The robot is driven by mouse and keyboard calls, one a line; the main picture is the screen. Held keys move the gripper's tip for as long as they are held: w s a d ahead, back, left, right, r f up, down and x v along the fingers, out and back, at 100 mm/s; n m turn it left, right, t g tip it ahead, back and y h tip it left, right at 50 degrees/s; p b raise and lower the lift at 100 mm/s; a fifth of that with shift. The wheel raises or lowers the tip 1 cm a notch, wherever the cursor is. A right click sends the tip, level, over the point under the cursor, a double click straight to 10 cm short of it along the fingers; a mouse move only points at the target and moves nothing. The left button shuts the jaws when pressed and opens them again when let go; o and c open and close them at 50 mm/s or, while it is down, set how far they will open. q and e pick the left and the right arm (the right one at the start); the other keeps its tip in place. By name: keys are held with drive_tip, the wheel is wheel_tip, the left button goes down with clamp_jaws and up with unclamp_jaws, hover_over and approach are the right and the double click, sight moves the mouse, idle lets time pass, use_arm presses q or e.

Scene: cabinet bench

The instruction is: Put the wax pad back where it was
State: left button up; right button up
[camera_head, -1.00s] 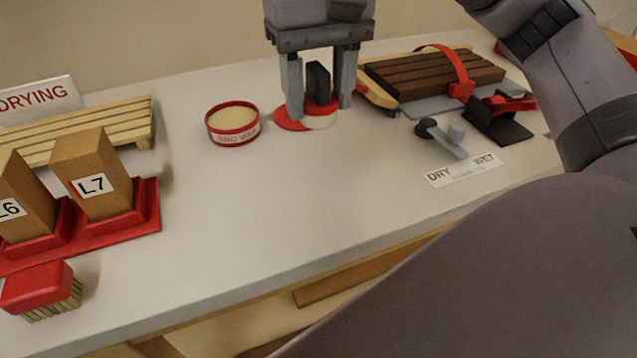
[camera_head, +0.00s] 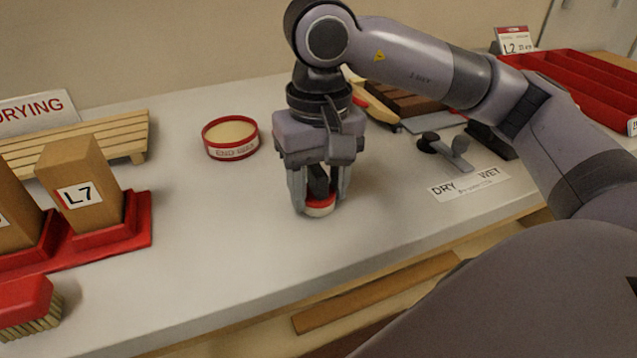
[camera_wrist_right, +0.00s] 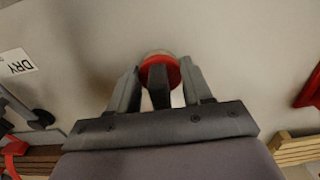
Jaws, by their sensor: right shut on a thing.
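The wax pad (camera_head: 320,207) is a small round pad with a red top, a pale underside and a dark upright grip. My right gripper (camera_head: 319,196) is shut on its dark grip, pointing down over the middle of the bench. The pad also shows between the fingers in the right wrist view (camera_wrist_right: 160,66). I cannot tell whether its underside touches the bench. A round red tin of pale wax (camera_head: 232,138) stands left of and behind the gripper. The spot where the pad was earlier is hidden behind my right arm. My left gripper is not in view.
A red stand with wooden blocks, one marked L7 (camera_head: 79,190), and a red brush (camera_head: 25,305) are at left. A slatted rack (camera_head: 125,138) is behind them. A DRY/WET label (camera_head: 470,184) and a small lever (camera_head: 448,150) are at right. Bench between is clear.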

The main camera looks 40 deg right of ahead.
sight(319, 170)
drive_tip(key=shift+f+b, duration=0.2)
drive_tip(key=shift+b, duration=0.1)
drive_tip(key=o, duration=0.9)
drive_tip(key=shift+r, duration=0.1)
drive_tip(key=shift+r+p, duration=0.3)
drive_tip(key=shift+p, duration=0.15)
wheel_tip(319, 170, up, 11)
drive_tip(key=p, duration=0.3)
drive_tip(key=shift+r, duration=0.35)
